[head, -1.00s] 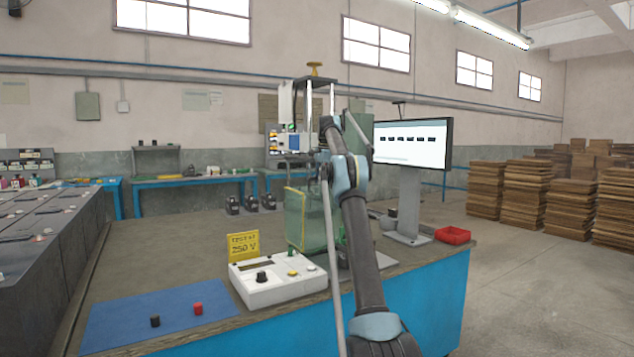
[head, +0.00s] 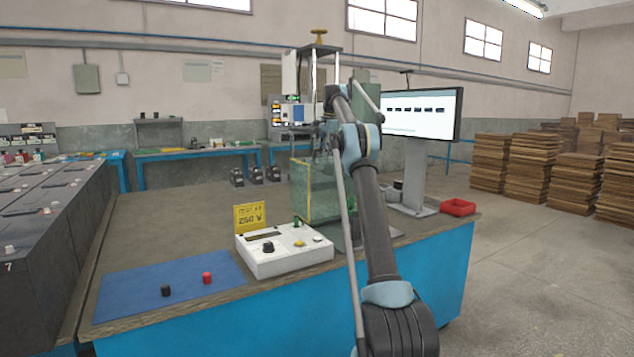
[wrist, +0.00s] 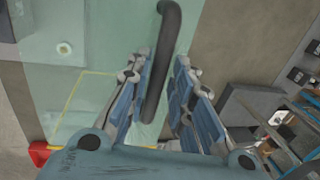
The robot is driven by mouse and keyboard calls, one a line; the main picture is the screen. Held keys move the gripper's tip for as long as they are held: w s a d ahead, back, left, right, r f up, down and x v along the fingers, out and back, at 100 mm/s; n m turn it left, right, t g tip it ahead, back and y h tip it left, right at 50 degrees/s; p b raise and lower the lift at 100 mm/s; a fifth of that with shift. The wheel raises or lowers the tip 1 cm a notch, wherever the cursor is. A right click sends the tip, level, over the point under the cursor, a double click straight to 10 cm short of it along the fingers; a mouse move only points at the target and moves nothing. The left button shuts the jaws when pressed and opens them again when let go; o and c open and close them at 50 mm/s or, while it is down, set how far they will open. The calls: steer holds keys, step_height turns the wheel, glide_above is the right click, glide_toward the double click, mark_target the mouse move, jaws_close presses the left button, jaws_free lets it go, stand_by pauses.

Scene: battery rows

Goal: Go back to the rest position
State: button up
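My gripper (wrist: 164,64) is in the wrist view with its two blue-padded fingers apart. A dark curved bar (wrist: 171,25) shows between the fingers and runs close along the left one. I cannot tell whether they touch. Behind it lies a pale green transparent panel (wrist: 110,30). In the head view my arm reaches up from the lower right, and its far end is beside the green transparent box (head: 312,190) on the workbench. The gripper's fingers are too small and crowded to make out there.
The workbench (head: 170,225) holds a white test meter (head: 285,255), a yellow 250 V sign (head: 250,217), a blue mat (head: 130,285) with black and red knobs, a monitor (head: 420,113) and a red tray (head: 458,207). Grey cabinets (head: 40,225) stand left.

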steer(key=shift+s+a+r+y, duration=0.2)
steer(key=shift+s+r, duration=0.15)
steer(key=shift+r, duration=0.25)
steer(key=shift+s+a+r+y, duration=0.15)
steer(key=shift+s+r, duration=0.15)
steer(key=shift+r, duration=0.3)
steer(key=s, duration=0.1)
steer(key=s+r, duration=0.1)
steer(key=s, duration=0.1)
steer(key=shift+s+d+r+n+t, duration=0.25)
steer(key=shift+d+r+n+t, duration=0.05)
steer(key=shift+d+r, duration=0.1)
steer(key=s+d+f+n+h, duration=0.1)
steer(key=s+n, duration=0.2)
steer(key=s, duration=1.3)
steer(key=s+d+f+n, duration=0.1)
steer(key=s+d+n, duration=0.15)
steer(key=s, duration=1.35)
steer(key=s+f+n, duration=0.3)
steer(key=s+f, duration=1.3)
steer(key=s, duration=0.3)
steer(key=s+d+f+n, duration=0.1)
steer(key=s+f+n, duration=0.2)
steer(key=s+f, duration=1.3)
steer(key=s+h, duration=0.1)
steer(key=s, duration=0.2)
steer(key=shift+s+d+f+n, duration=0.15)
steer(key=shift+d+f+n, duration=0.15)
steer(key=shift+n, duration=0.05)
